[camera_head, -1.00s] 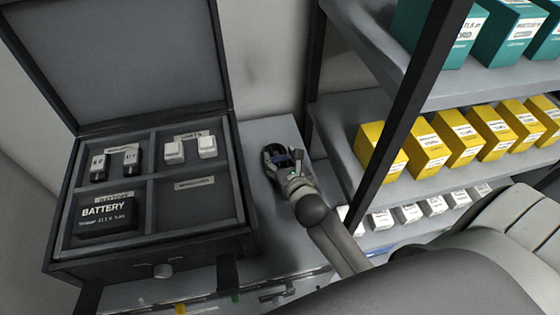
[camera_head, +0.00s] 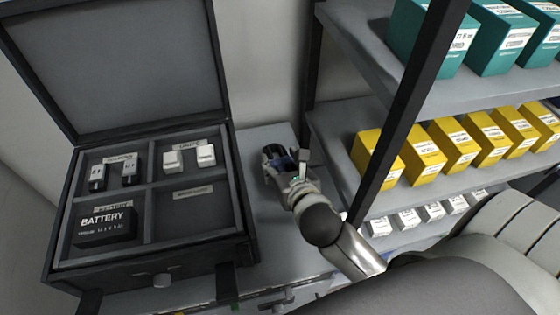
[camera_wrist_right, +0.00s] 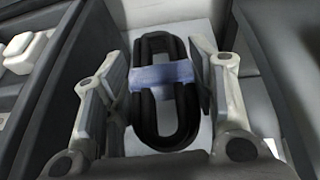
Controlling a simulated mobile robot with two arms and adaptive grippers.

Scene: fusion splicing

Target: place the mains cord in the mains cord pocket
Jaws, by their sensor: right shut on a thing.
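The mains cord is a black coil with a blue-grey band around its middle, seen upright in the right wrist view (camera_wrist_right: 163,105). My right gripper (camera_head: 277,156) is shut on it, one finger on each side. In the head view the cord (camera_head: 270,153) is small and partly hidden by the gripper, just right of the open case. The front right compartment (camera_head: 192,216) of the case is empty, with a label at its back edge too small to read; it appears to be the mains cord pocket. My left gripper is not in view.
The grey case (camera_head: 150,262) has its lid (camera_head: 110,65) open at the back. Its other compartments hold a battery (camera_head: 104,229), two small black-and-white items (camera_head: 130,168) and two white blocks (camera_head: 205,155). A shelf rack with yellow boxes (camera_head: 452,142) stands close on the right.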

